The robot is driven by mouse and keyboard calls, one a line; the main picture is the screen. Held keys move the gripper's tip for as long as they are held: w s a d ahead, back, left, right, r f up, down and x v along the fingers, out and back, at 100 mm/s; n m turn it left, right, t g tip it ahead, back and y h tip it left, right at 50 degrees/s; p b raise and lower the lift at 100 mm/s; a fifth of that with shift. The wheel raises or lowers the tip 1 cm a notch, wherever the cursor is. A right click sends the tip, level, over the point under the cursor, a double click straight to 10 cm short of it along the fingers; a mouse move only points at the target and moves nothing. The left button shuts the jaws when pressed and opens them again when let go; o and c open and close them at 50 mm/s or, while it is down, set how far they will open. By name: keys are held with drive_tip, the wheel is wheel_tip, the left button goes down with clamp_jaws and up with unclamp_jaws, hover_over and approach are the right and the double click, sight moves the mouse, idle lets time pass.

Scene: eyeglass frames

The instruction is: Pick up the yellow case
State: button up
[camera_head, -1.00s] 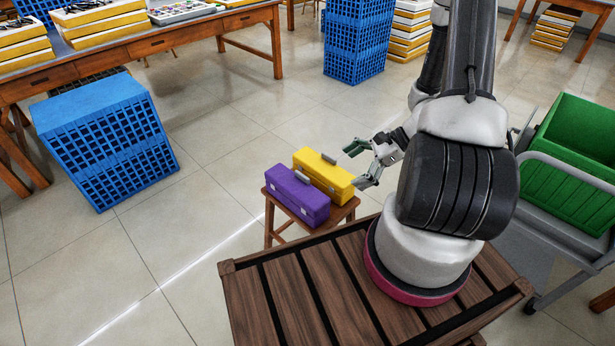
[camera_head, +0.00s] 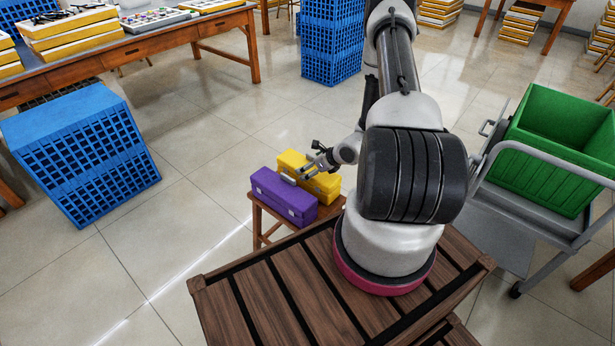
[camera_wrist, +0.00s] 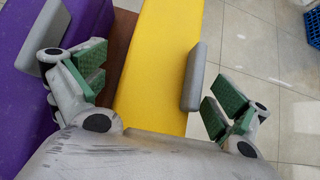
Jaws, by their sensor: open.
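The yellow case (camera_head: 325,186) lies on a small wooden stool (camera_head: 257,212), close beside a purple case (camera_head: 284,197). In the wrist view the yellow case (camera_wrist: 155,65) runs up the middle with its grey handle (camera_wrist: 193,78) on its right side. My gripper (camera_head: 308,169) is over the yellow case. It also shows in the wrist view (camera_wrist: 158,90), open and empty, its green pads apart on either side of the yellow case. The handle lies between the pads, nearer the right one. I cannot tell the height of the fingers above the case.
The purple case (camera_wrist: 50,50) and its handle stand close to the left finger in the wrist view. A slatted wooden platform (camera_head: 262,305) is in front. A green crate (camera_head: 545,165) on a grey cart is at right, a blue crate (camera_head: 85,150) at left.

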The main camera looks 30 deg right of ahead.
drive_tip(key=shift+x, duration=1)
drive_tip(key=shift+c, duration=0.2)
drive_tip(key=c, duration=1.2)
drive_tip(key=shift+c, duration=0.2)
wheel_tip(320, 180, up, 10)
